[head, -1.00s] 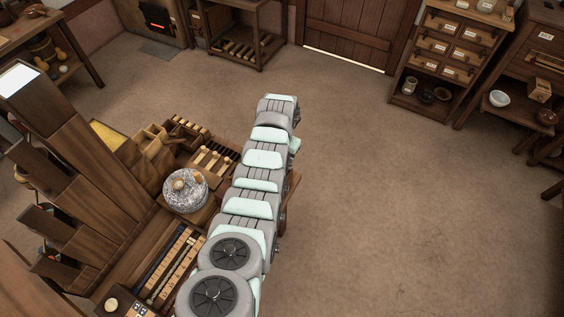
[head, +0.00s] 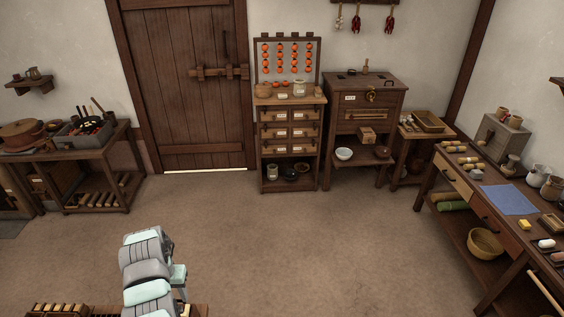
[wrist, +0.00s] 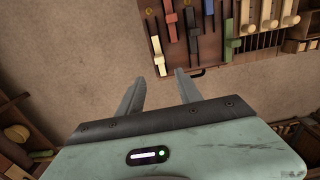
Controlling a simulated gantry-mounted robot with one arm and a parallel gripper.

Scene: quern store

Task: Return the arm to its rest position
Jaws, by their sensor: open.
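My gripper (wrist: 159,76) shows in the wrist view with its two grey fingers apart. Nothing is between them, and bare brown floor shows behind. In the head view only a pale green and grey stretch of my arm (head: 148,270) shows at the lower left. My gripper cannot be made out in that view.
In the wrist view a wooden rack (wrist: 208,45) with coloured handles lies beyond the fingertips. In the head view, a drawer cabinet (head: 289,148), a wooden chest (head: 365,95) and a long workbench (head: 480,215) stand around open floor (head: 300,240).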

